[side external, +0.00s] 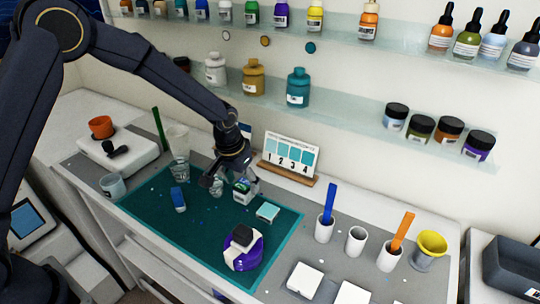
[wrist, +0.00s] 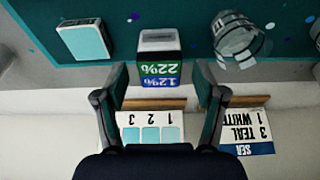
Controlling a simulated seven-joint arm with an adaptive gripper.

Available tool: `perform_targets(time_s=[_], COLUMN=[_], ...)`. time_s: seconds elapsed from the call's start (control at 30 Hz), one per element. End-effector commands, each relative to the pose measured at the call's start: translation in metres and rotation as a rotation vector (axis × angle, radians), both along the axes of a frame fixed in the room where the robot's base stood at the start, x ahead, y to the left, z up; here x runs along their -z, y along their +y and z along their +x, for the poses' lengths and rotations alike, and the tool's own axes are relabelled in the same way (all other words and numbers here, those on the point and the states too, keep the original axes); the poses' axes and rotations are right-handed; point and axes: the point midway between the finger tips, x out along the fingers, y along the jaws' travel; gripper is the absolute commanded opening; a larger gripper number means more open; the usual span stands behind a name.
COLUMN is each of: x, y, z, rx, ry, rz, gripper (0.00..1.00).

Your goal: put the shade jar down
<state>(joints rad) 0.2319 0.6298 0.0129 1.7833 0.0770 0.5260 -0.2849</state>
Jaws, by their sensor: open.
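My gripper (side external: 231,178) is open over the back of the green mat (side external: 150,207); in the wrist view (wrist: 161,80) its fingers stand wide apart with nothing between them. A small clear glass jar (wrist: 237,38) stands on the mat just outside the fingers; in the side view this jar (side external: 217,186) is partly hidden by my gripper. A small box (wrist: 160,55) with green 22% and blue 12% labels sits ahead of the fingers, and in the side view this box (side external: 246,190) is right beside my gripper. I cannot tell for certain which is the shade jar.
A shade card (side external: 290,153) numbered 1 to 4 stands behind the mat. A teal-topped block (side external: 267,212), a blue block (side external: 178,199) and a purple-and-white item (side external: 243,248) are on the mat. Clear cups (side external: 179,170) stand to the left. The mat's front left is mostly free.

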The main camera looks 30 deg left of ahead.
Motion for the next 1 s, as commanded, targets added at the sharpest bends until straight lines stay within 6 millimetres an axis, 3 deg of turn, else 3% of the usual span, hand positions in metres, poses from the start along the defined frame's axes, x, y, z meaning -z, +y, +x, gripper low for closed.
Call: perform_targets(time_s=[0.3, 0.57, 0.67, 0.77, 0.9, 1.0], x=[-0.071, -0.103, -0.122, -0.155, -0.198, -0.214], y=[-0.001, 0.001, 0.009, 0.027, 0.057, 0.074], z=[-0.014, -0.023, -0.034, -0.061, -0.124, -0.172], rx=[0.0, 0.0, -0.003, -0.006, -0.008, -0.006], ry=[-0.004, -0.004, -0.022, -0.06, -0.129, -0.181], rz=[-0.002, -0.002, -0.006, -0.012, -0.019, -0.018], gripper=[0.7, 0.7, 0.7, 0.7, 0.7, 0.7])
